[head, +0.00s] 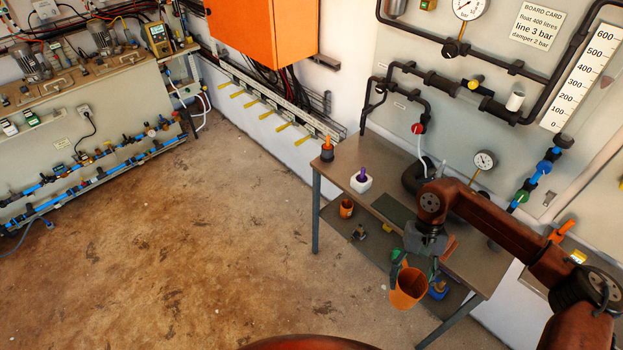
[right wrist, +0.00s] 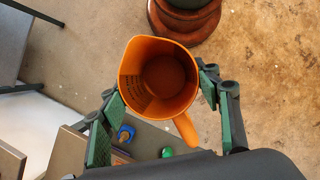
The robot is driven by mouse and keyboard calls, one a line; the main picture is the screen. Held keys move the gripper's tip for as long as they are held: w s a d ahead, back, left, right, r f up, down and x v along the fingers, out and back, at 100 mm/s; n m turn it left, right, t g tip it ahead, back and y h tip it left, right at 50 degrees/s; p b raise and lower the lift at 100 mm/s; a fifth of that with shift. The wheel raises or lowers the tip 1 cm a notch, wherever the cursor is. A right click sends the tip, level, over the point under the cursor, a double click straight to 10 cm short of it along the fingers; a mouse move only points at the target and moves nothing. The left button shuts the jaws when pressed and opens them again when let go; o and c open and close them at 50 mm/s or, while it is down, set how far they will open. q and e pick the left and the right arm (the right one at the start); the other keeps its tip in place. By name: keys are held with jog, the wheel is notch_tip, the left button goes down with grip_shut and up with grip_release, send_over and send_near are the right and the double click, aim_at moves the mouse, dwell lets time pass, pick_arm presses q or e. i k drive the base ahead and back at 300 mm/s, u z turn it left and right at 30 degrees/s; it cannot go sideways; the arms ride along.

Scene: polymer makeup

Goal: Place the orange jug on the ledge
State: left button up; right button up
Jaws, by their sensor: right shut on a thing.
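The orange jug (head: 408,290) hangs in the air in front of the table, mouth up, held by my right gripper (head: 415,266). In the right wrist view the jug (right wrist: 160,85) shows its empty inside, and its handle points to the lower right. The green-padded fingers of my right gripper (right wrist: 160,88) are shut on its two sides. No surface is seen touching the jug's base. A grey-brown table (head: 395,165) with a lower shelf (head: 368,252) stands behind it; I cannot tell which surface is the ledge. My left gripper is not in view.
On the tabletop stand a dark pot with an orange top (head: 327,150) and a white block with a purple item (head: 361,180). A small orange cup (head: 346,208) and a blue item (head: 437,290) are on the shelf. Pipes and gauges line the wall. The floor at left is clear.

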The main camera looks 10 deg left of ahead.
aim_at(361, 162)
jog(key=u, duration=1.3)
jog(key=i, duration=1.15)
jog(key=z, duration=0.05)
